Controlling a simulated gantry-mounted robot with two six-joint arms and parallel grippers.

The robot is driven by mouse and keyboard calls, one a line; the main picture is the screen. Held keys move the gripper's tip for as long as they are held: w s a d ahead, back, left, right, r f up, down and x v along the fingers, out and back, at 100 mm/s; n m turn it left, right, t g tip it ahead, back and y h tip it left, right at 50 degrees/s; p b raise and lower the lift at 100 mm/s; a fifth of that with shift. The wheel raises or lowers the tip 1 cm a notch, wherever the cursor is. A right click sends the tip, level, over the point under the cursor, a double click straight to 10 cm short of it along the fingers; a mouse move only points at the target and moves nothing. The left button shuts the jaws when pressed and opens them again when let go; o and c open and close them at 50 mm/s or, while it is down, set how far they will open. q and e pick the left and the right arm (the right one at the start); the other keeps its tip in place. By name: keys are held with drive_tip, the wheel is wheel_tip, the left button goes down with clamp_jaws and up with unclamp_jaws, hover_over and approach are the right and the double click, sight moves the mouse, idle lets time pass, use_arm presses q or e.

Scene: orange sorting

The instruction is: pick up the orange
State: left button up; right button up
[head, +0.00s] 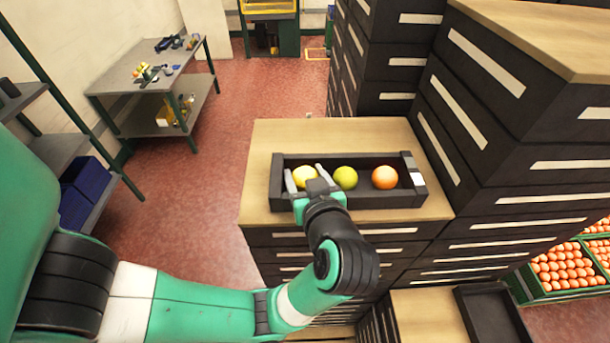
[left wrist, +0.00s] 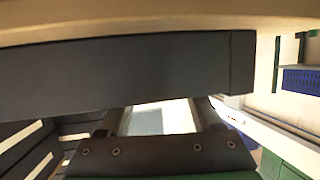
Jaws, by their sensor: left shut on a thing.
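The orange (head: 385,177) lies at the right end of a long dark tray (head: 414,185) in the head view. A yellow-green fruit (head: 345,177) lies in the middle of the tray, and a yellow fruit (head: 304,176) is at the left end. My left gripper (head: 306,177) reaches over the tray's near wall, with its fingers on either side of the yellow fruit and shut on it. It is well left of the orange. The left wrist view shows no fruit, only a dark wall (left wrist: 110,70) close in front. My right gripper is not in view.
The tray stands on a wooden cabinet top (head: 275,140). Tall dark drawer cabinets (head: 515,120) rise close at the right. A grey workbench (head: 140,80) stands far left. Green crates of orange-coloured round items (head: 563,267) are at the lower right.

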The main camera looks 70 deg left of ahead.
sight(305, 172)
use_arm(q)
wheel_tip(305, 172, up, 3)
drive_tip(key=shift+r, duration=0.1)
drive_tip(key=d+r, duration=0.4)
drive_tip(key=r, duration=0.1)
drive_tip(key=shift+d+r, duration=0.15)
drive_tip(key=shift+d, duration=0.15)
drive_tip(key=r+b+v, duration=0.1)
drive_tip(key=v, duration=0.9)
